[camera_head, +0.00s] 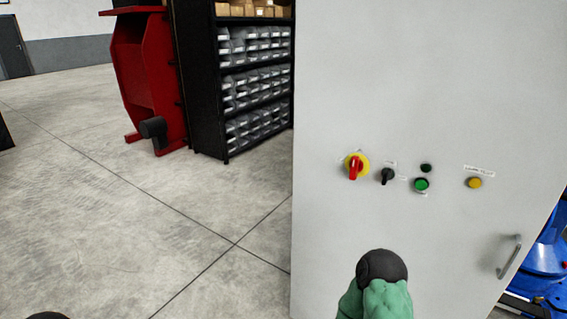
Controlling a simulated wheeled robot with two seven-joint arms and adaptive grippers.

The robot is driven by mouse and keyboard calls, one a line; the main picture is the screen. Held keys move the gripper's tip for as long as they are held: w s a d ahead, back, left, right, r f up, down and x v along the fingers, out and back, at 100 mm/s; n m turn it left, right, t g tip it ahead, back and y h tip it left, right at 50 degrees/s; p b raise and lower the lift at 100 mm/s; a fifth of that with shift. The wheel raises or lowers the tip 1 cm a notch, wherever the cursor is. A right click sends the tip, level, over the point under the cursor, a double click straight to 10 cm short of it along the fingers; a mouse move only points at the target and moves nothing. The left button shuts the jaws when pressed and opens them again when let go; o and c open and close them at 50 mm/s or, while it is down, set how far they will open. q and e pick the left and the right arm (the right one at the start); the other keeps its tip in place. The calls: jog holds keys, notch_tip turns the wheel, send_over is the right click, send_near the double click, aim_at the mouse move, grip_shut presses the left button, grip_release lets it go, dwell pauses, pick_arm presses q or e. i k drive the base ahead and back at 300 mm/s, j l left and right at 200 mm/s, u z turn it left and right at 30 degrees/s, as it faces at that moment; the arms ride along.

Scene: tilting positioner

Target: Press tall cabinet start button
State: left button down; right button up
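The tall grey cabinet (430,80) fills the right half of the head view with its door facing me. On it are a green button (421,184) with a small dark round piece (426,168) just above, a black selector knob (387,176) to its left, a red rotary handle on a yellow base (356,166) further left, and a yellow button (475,182) to the right. The small labels are not readable. A green and black part of my arm rises at the bottom, below the controls. No fingers of either gripper show.
A door handle (511,256) sticks out at the cabinet's lower right. A black shelf with grey bins (256,90) and a red machine frame (150,85) stand behind on the left. Blue equipment (545,255) is at the right edge. The concrete floor at left is clear.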

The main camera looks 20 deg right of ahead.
aim_at(421, 185)
jog(key=z, duration=1.35)
